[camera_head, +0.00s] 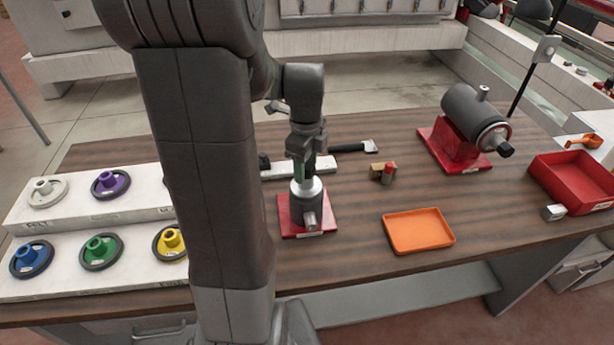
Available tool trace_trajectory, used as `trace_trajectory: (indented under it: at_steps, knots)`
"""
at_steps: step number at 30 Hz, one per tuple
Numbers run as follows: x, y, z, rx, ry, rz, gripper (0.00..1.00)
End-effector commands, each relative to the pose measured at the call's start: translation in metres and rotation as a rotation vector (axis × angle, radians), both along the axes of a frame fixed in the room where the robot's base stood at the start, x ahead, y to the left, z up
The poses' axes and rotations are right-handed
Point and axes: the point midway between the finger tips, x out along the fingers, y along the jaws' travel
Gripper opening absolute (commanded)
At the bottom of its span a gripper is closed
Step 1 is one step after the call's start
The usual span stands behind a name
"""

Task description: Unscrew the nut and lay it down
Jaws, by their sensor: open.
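My gripper (305,168) points straight down, right over a grey metal fixture (304,207) on a red base plate (288,229) at the middle of the bench. Its jaws are open around or just above the fixture's top; which of the two, I cannot tell. Something dark green shows between the fingers. The nut cannot be made out; the gripper covers the fixture's top. An empty orange tray (419,232) lies to the right of the fixture.
A grey motor (473,118) on a red mount stands at back right. A red bin (577,183) and a small metal block (553,212) are at far right. Coloured wheels, such as a green one (101,249), sit on white stepped racks at left. A hammer-like tool (352,147) lies behind.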

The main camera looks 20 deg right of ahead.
Motion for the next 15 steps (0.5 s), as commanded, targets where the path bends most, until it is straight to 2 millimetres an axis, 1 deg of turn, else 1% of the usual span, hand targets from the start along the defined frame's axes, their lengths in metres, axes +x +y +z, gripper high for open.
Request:
trace_trajectory:
  at_steps: [8, 9, 14, 15]
  knots:
    - [0.0, 0.0, 0.0, 0.0, 0.0, 0.002, 0.53]
    - [0.0, 0.0, 0.0, 0.0, 0.0, 0.002, 0.45]
    - [0.0, 0.0, 0.0001, 0.0, 0.0, 0.003, 0.13]
    - [0.0, 0.0, 0.0001, 0.0, 0.0, 0.003, 0.13]
